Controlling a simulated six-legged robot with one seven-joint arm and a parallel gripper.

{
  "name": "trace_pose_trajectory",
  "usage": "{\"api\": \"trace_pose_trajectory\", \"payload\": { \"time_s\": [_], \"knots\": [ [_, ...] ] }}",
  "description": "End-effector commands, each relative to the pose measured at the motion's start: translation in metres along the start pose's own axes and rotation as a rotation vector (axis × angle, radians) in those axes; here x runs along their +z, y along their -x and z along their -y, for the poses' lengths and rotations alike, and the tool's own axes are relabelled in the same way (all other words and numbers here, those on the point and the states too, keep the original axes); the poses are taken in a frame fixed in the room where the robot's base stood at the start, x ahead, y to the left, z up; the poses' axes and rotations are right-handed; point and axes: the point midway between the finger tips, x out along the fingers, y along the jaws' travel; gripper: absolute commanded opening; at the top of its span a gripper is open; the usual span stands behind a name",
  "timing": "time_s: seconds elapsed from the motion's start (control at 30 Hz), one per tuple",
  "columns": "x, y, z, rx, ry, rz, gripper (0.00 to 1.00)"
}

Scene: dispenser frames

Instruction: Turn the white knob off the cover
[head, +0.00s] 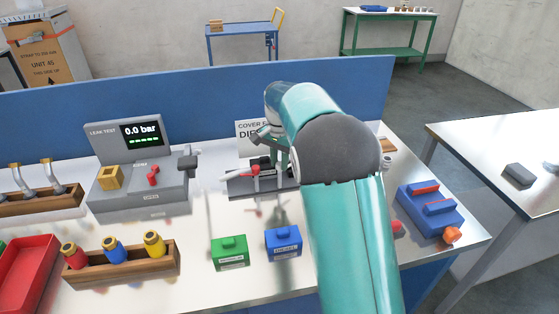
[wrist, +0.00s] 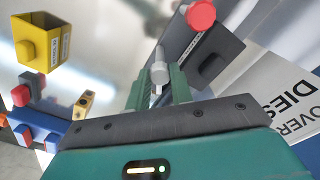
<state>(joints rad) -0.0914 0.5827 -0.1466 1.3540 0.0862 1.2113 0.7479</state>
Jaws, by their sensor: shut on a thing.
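The white knob (wrist: 159,70) shows in the wrist view as a pale cylinder between the fingertips of my gripper (wrist: 158,82). My gripper is shut on it. In the head view my teal arm reaches over the bench, and my gripper (head: 268,142) points down at a dark grey fixture (head: 240,186); the knob itself is hard to make out there. A dark grey block (wrist: 203,48) that may be the cover lies beside the knob in the wrist view. A red knob (wrist: 201,14) stands near it. Whether the white knob still touches the cover cannot be told.
A sign (head: 252,133) stands behind the fixture. A leak test unit (head: 140,185) is to the left. A green box (head: 230,254) and a blue box (head: 283,243) stand in front. A wooden rack of coloured fittings (head: 125,267) is at the front left.

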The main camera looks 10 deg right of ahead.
Motion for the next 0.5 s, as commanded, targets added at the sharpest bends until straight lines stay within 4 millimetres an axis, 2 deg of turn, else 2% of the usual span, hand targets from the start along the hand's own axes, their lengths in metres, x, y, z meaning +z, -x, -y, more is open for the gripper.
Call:
{"api": "trace_pose_trajectory", "payload": {
  "time_s": [0.2, 0.5],
  "knots": [
    [-0.0002, 0.0007, 0.0003, -0.001, -0.165, -0.002, 0.00],
    [-0.0003, 0.0007, 0.0003, -0.001, -0.296, -0.002, 0.00]
  ]
}}
